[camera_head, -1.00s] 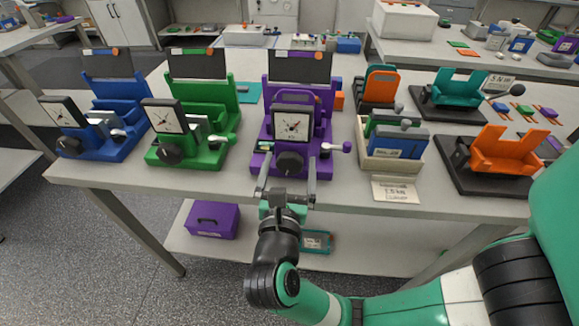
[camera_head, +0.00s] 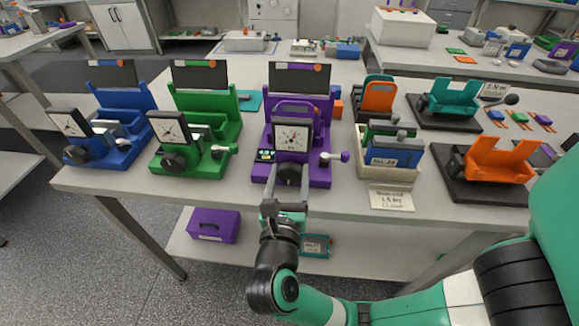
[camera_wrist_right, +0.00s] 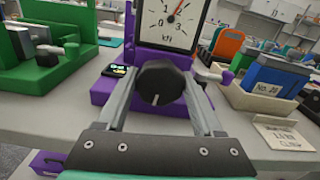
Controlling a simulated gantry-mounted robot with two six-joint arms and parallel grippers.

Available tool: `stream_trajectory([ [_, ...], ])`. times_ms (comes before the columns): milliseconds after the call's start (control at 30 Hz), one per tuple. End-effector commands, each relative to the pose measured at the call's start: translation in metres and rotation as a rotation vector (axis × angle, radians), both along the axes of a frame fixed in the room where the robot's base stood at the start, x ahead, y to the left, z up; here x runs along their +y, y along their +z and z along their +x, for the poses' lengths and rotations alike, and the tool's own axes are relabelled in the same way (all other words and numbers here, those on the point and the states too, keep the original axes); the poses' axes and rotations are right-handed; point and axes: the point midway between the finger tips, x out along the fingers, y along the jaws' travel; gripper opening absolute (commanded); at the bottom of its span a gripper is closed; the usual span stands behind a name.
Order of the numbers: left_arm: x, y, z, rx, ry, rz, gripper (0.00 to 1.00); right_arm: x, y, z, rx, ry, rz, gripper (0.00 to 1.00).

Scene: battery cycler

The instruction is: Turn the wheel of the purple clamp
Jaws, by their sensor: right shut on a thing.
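The purple clamp (camera_head: 262,152) stands on the table near its front edge, with a white dial gauge (camera_head: 292,136) facing me. The gauge also shows in the right wrist view (camera_wrist_right: 170,22). The clamp's black wheel (camera_head: 289,174) is low on its front. My right gripper (camera_head: 288,190) reaches up to it from the front edge. In the right wrist view the black wheel (camera_wrist_right: 158,88) sits between the two fingers of my right gripper (camera_wrist_right: 160,85), which is shut on it. A lever with a purple knob (camera_head: 345,156) sticks out at the clamp's right. My left gripper is not in view.
A green clamp (camera_head: 212,162) and a blue clamp (camera_head: 120,152) stand to the left. A beige bin (camera_head: 388,174) with battery packs and a small label card (camera_head: 391,197) are close on the right. An orange cradle (camera_head: 497,160) is farther right.

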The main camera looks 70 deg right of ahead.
Motion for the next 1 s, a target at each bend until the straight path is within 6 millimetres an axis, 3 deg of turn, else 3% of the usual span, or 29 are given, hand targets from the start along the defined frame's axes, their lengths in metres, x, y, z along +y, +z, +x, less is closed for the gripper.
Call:
stream_trajectory([
  [33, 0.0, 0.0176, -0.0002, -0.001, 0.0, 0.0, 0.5, 0.0, 0.0075, -0.0001, 0.052, 0.001, -0.008, 0.13],
  [100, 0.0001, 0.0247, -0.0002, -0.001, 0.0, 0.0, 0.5, 0.0001, 0.0057, 0.0002, 0.104, 0.0, -0.02, 0.13],
  [467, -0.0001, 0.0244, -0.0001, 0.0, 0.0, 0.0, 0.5, 0.0001, -0.0005, 0.0003, 0.147, 0.0, -0.031, 0.13],
  [500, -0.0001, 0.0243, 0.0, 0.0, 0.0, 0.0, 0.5, 0.0001, -0.0006, 0.0003, 0.147, 0.0, -0.031, 0.72],
  [633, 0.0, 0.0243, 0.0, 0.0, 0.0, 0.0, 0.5, 0.0001, -0.0005, 0.0003, 0.147, 0.0, -0.031, 0.95],
  [1000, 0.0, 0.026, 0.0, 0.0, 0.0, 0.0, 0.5, 0.0045, 0.0005, 0.0, 0.147, 0.003, -0.032, 0.98],
])
